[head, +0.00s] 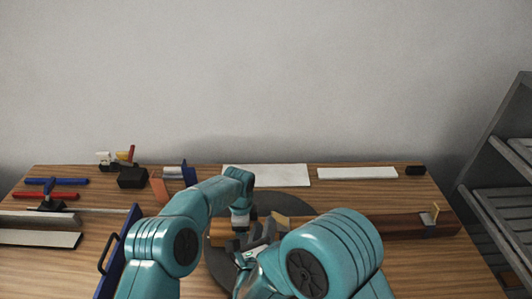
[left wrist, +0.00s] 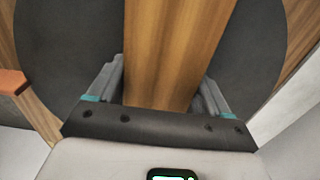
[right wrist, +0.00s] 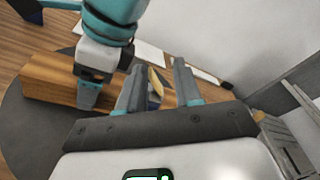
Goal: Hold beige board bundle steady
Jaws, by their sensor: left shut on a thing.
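The beige board bundle (head: 221,228) lies across the round dark plate on the table, partly hidden behind my right arm. In the left wrist view the bundle (left wrist: 175,50) runs between my left gripper's fingers (left wrist: 165,85). My left gripper (head: 240,222) is shut on it. The right wrist view also shows the bundle (right wrist: 50,80) with my left gripper (right wrist: 88,98) over it. My right gripper (right wrist: 158,85) is open, its fingers apart, near the bundle's side. A small yellow and blue piece (right wrist: 155,82) shows between its fingers; I cannot tell whether they touch it.
The round dark plate (head: 290,201) lies under the bundle. White panels (head: 265,175) lie at the back. A brown beam (head: 410,226) with a small yellow piece is at right. Red and blue clamps (head: 52,195) lie at left. A grey rack (head: 500,150) stands beyond the table's right edge.

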